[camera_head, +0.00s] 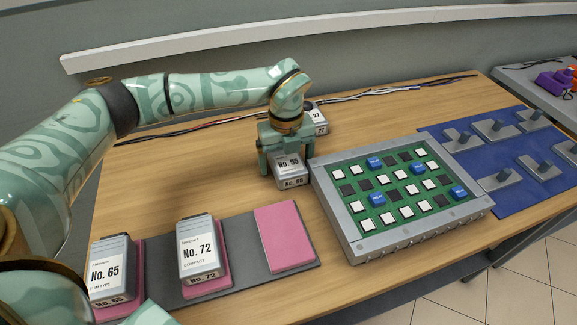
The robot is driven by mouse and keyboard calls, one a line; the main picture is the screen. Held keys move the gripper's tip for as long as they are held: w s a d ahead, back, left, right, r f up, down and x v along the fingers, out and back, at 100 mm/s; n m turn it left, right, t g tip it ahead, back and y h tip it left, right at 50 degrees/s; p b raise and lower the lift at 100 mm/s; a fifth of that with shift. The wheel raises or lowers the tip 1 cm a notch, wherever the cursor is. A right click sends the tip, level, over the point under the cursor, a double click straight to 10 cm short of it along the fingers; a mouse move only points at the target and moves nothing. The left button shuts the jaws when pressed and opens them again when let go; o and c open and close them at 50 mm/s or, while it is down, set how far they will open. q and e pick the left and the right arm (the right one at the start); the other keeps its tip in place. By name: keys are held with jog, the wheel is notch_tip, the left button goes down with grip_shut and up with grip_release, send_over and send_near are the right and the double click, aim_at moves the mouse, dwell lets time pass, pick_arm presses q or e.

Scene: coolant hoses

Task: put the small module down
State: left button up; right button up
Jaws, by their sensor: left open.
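A small grey module labelled No. 95 (291,180) stands on the wooden table, between the dark tray and the green board. My left gripper (285,160) is open and comes down from above, with its fingers around the top of this module. The gripper hides part of the module's upper end. Two more modules, No. 72 (200,250) and No. 65 (111,272), sit on pink pads of the dark tray (160,275). The right pink pad (284,237) is bare. My right gripper is not in view.
A module labelled 27 (319,122) stands behind the gripper, near loose cables (375,94). A metal-framed green board (395,185) with white, black and blue blocks is close on the right. Beyond it lies a blue mat (515,160) with grey fixtures. Bare table lies left of the gripper.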

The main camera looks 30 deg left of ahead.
pick_arm(q)
jog(key=shift+f, duration=0.1)
jog(key=shift+c, duration=0.9)
jog(key=c, duration=1.3)
